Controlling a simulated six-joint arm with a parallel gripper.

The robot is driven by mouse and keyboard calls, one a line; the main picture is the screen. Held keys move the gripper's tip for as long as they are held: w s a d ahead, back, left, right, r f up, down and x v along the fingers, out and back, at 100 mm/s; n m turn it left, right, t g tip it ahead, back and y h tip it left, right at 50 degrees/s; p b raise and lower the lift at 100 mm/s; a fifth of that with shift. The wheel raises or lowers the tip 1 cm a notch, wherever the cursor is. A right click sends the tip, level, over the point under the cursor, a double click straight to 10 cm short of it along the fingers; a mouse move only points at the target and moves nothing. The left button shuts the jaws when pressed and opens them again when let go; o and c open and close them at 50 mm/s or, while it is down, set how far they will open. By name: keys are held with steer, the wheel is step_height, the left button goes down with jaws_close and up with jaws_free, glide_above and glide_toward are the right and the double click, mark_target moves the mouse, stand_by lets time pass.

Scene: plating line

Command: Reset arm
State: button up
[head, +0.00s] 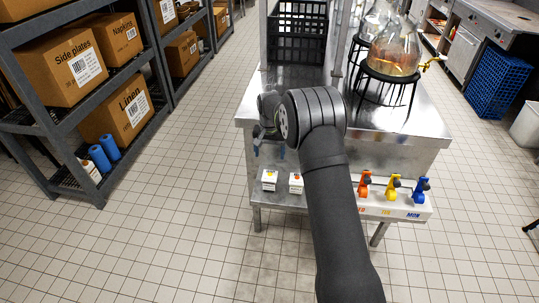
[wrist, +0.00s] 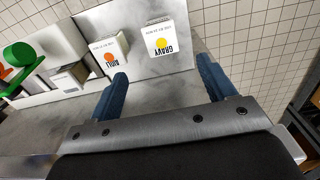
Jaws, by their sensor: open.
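My gripper (head: 269,150) hangs in front of the steel table, at the end of my dark arm. In the wrist view my gripper (wrist: 162,75) has its two blue fingers wide apart, with nothing between them. Beyond the fingertips, a white carton marked GRAVY (wrist: 158,45) and a white carton marked AIOLI (wrist: 109,50) stand on a steel surface. In the head view two small white cartons, a left one (head: 269,181) and a right one (head: 296,184), stand on the low front shelf, below my gripper.
A black crate (head: 297,48) and a glass dispenser (head: 395,50) stand on the table. A shelf (head: 65,125) holds boxes at left. The tiled floor between is clear.

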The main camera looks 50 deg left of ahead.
mark_target(270, 177)
step_height(270, 177, down, 12)
steer(key=shift+f, duration=0.25)
steer(key=shift+r, duration=2.15)
